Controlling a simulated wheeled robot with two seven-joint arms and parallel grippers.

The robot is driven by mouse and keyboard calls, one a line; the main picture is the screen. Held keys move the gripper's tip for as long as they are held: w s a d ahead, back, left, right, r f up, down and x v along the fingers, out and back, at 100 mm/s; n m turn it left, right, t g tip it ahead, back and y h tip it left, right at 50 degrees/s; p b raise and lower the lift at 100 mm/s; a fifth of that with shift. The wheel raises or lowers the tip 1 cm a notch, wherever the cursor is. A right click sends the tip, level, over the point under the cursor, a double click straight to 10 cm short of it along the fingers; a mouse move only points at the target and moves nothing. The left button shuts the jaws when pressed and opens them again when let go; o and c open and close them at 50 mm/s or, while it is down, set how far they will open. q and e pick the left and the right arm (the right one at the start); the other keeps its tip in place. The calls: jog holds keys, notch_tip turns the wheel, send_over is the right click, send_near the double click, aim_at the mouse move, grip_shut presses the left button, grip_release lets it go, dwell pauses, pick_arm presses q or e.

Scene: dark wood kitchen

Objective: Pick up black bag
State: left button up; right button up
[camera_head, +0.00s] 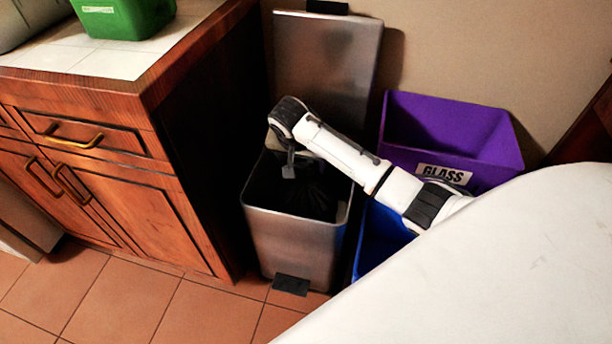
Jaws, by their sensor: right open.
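The black bag (311,196) lies inside the open metal trash bin (296,244), below the rim and dark against the bin's inside. My right gripper (289,172) points down into the mouth of the bin, above and to the left of the bag's gathered folds. It is open, and I see nothing held in it. Its fingers are small and partly dark here, so I cannot tell whether they touch the bag. My right arm crosses over the bin's right rim. My left gripper is not in view.
The bin's raised lid (326,62) stands behind it against the wall. A purple box labelled GLASS (452,139) and a blue box (381,240) are at the right. A wooden cabinet (140,150) stands close on the left, with a green container (124,16) on top. Tiled floor in front is clear.

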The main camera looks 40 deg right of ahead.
aim_at(304, 167)
jog(key=b+x, duration=0.1)
jog(key=x, duration=0.2)
jog(key=shift+f, duration=0.15)
jog(key=b+x, duration=0.2)
jog(key=x, duration=0.2)
jog(key=shift+w+d+f+b, duration=0.1)
jog(key=shift+w+d+b, duration=0.15)
jog(key=shift+b, duration=0.1)
jog(key=shift+w+d+f, duration=0.1)
jog(key=shift+d+f, duration=0.05)
jog(key=shift+f, duration=0.2)
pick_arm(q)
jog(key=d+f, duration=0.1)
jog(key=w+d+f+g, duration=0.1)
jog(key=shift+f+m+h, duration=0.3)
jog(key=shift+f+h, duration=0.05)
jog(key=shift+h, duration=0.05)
pick_arm(e)
grip_shut()
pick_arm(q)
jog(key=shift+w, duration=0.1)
pick_arm(e)
jog(key=shift+w+r, duration=0.1)
jog(key=shift+r, duration=0.05)
